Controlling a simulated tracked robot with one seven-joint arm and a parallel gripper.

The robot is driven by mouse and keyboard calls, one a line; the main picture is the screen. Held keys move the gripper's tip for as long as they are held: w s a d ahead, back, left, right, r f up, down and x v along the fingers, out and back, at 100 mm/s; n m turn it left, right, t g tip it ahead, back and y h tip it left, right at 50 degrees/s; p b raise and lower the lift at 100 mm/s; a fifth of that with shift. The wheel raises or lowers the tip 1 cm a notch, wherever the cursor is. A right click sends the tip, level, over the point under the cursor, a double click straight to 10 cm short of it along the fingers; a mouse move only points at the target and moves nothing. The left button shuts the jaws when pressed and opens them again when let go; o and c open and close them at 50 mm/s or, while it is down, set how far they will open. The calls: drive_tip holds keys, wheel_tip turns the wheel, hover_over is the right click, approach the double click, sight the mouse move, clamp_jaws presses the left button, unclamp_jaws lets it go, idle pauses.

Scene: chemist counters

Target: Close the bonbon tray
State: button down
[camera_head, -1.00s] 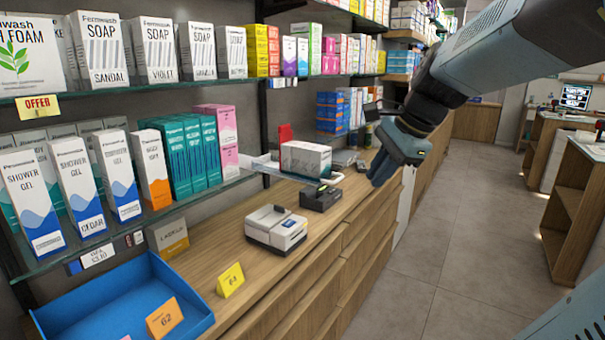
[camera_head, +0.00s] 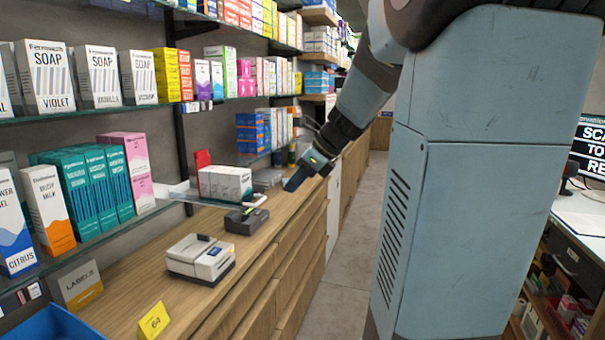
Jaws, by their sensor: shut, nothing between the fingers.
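I cannot make out anything that is clearly the bonbon tray. A blue open tray (camera_head: 52,325) shows only its edge at the lower left. The wooden counter (camera_head: 262,285) has a row of drawer fronts facing the aisle, and none clearly stands out. My gripper (camera_head: 293,182) is shut and empty, its fingers pointing down near the far part of the counter's front edge. It is right of the dark device and the white boxes, and I cannot tell whether it touches the counter.
A white device (camera_head: 200,258), a dark device (camera_head: 246,220) and white boxes (camera_head: 224,183) stand on the counter. Glass shelves (camera_head: 95,243) with packages line the left wall. The aisle floor (camera_head: 330,290) looks clear. A desk with a screen (camera_head: 590,150) stands at right.

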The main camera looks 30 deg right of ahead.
drive_tip(key=w+a+f, duration=0.4)
drive_tip(key=shift+w+a, duration=0.3)
idle(0.4)
